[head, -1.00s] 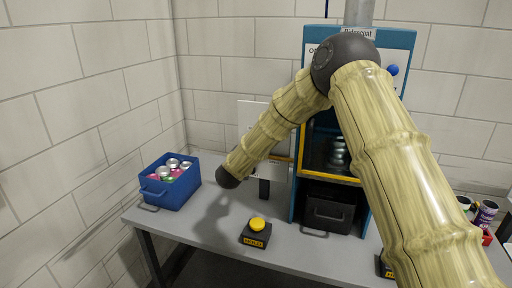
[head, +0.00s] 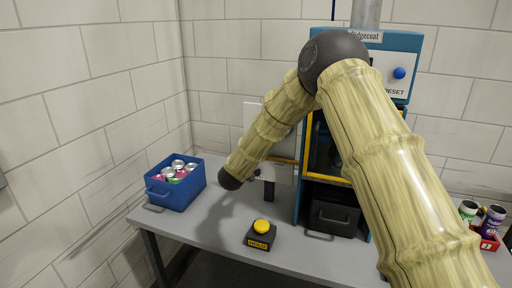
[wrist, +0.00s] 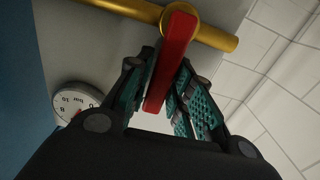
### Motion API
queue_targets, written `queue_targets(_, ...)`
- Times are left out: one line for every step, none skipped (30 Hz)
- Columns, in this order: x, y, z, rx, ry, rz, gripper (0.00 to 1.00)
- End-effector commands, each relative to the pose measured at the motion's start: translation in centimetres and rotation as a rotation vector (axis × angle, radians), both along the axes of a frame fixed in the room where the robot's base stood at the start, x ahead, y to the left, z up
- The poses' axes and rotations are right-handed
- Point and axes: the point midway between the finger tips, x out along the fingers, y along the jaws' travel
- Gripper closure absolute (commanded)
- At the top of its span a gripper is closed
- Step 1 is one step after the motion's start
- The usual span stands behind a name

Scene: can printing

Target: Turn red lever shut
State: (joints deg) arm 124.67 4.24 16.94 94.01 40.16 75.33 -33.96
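The red lever (wrist: 176,48) shows in the wrist view, fixed on a brass-yellow pipe (wrist: 218,36). It slants from the pipe at the top down to the left, its free end towards me. My gripper (wrist: 165,82) has its teal-padded fingers on either side of the lever, close to it. Small gaps show near the lever's free end, and I cannot tell whether both pads press on it. In the head view my arm covers the lever and gripper.
A round white gauge (wrist: 74,101) sits left of my fingers. The blue machine (head: 408,42) stands behind my arm. On the grey table (head: 205,222) are a blue bin (head: 172,196) of cans, a yellow-buttoned box (head: 260,236) and a red tray (head: 490,243).

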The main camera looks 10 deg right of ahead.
Motion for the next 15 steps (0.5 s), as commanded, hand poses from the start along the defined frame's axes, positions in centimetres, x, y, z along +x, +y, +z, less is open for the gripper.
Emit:
queue_targets(0.0, 0.02, 0.0, 0.0, 0.0, 0.0, 0.64)
queue_targets(0.01, 0.02, 0.01, 0.001, -0.001, 0.0, 0.61)
queue_targets(0.02, 0.03, 0.03, 0.0, -0.001, 0.0, 0.61)
queue_targets(0.02, 0.03, 0.04, 0.0, -0.001, 0.0, 0.61)
queue_targets(0.02, 0.03, 0.05, 0.0, -0.001, 0.0, 0.61)
queue_targets(0.02, 0.03, 0.07, 0.001, -0.002, 0.0, 0.61)
queue_targets(0.03, 0.02, 0.08, 0.001, -0.002, 0.0, 0.61)
queue_targets(0.03, 0.03, 0.08, 0.001, -0.002, 0.0, 0.61)
queue_targets(0.03, 0.03, 0.09, 0.001, -0.002, 0.0, 0.61)
queue_targets(0.02, 0.04, 0.09, 0.001, -0.002, 0.0, 0.61)
queue_targets(-0.01, 0.06, 0.1, 0.001, -0.003, 0.0, 0.61)
queue_targets(-0.1, 0.13, 0.1, 0.001, -0.002, 0.0, 0.61)
queue_targets(-0.21, 0.21, 0.1, 0.001, -0.002, 0.001, 0.61)
queue_targets(-0.36, 0.33, 0.09, 0.001, -0.002, 0.001, 0.61)
queue_targets(-0.64, 0.52, 0.08, 0.0, -0.001, 0.001, 0.61)
